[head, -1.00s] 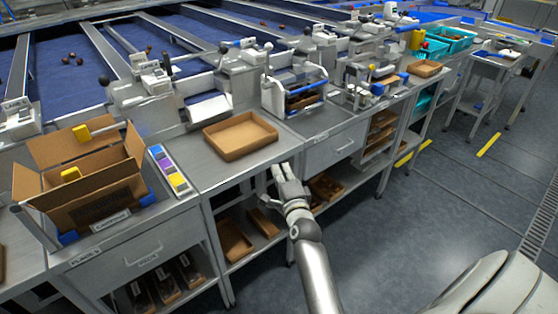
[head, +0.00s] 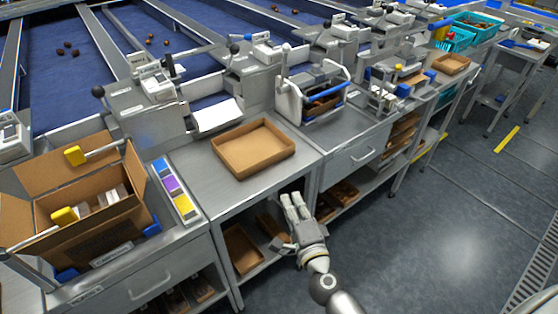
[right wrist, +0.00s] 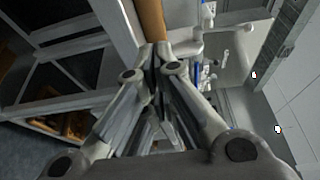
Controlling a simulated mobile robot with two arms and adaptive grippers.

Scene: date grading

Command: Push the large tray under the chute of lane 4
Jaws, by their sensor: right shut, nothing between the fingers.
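A large brown tray (head: 253,149), empty, lies flat on the steel bench in the head view, in front and to the right of a white sloping chute (head: 217,116). I cannot read a lane number there. My right gripper (head: 291,197) is shut and empty, just off the bench's front edge, nearer to me than the tray and apart from it in the head view. In the right wrist view the shut fingers (right wrist: 161,45) point toward a brown strip, likely the tray's side (right wrist: 152,18). My left gripper is not in view.
An open cardboard box (head: 88,205) and a coloured strip card (head: 176,190) stand left of the tray. A machine with a blue handle (head: 318,92) stands to the right. More brown trays (head: 243,250) lie on the shelf below. The floor at right is clear.

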